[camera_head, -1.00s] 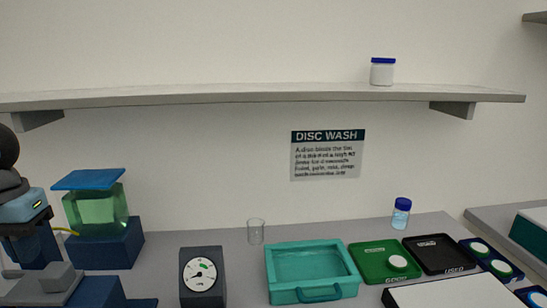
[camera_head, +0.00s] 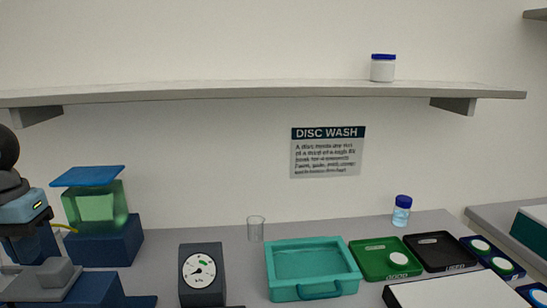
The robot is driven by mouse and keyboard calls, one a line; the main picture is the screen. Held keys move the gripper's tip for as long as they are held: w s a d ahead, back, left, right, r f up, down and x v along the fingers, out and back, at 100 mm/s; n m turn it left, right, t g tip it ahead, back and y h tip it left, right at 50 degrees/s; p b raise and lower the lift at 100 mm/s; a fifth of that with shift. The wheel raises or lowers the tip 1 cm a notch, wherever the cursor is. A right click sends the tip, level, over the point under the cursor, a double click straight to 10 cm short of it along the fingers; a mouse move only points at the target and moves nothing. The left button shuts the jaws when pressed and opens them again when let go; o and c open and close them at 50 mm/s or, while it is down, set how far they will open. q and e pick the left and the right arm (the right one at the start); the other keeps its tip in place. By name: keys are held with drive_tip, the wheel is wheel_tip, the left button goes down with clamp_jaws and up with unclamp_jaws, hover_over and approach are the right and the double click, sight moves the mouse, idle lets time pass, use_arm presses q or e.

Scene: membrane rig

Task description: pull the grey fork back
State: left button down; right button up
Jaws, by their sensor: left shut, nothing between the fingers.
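The grey fork (camera_head: 38,283) is at the lower left, a flat grey piece with a raised block, on a dark blue base (camera_head: 101,291). Its near end is cut off by the frame. My left gripper (camera_head: 27,250) comes in from the left edge, just above and behind the fork. It is shut and empty. Its fingertips are hard to make out against the blue parts, so I cannot tell whether they touch the fork. My right gripper is not in view.
A green clear block (camera_head: 95,207) with a blue lid stands behind the fork. A dial gauge (camera_head: 201,274), a glass (camera_head: 255,229), a teal tray (camera_head: 313,290), a green tray (camera_head: 372,266) and a black tray (camera_head: 436,261) stand to the right. A shelf (camera_head: 250,94) runs above.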

sight(25, 275)
use_arm(q)
drive_tip(key=shift+f+b, duration=0.45)
drive_tip(key=shift+f, duration=0.2)
drive_tip(key=shift+f+b, duration=0.6)
drive_tip(key=shift+f, duration=0.05)
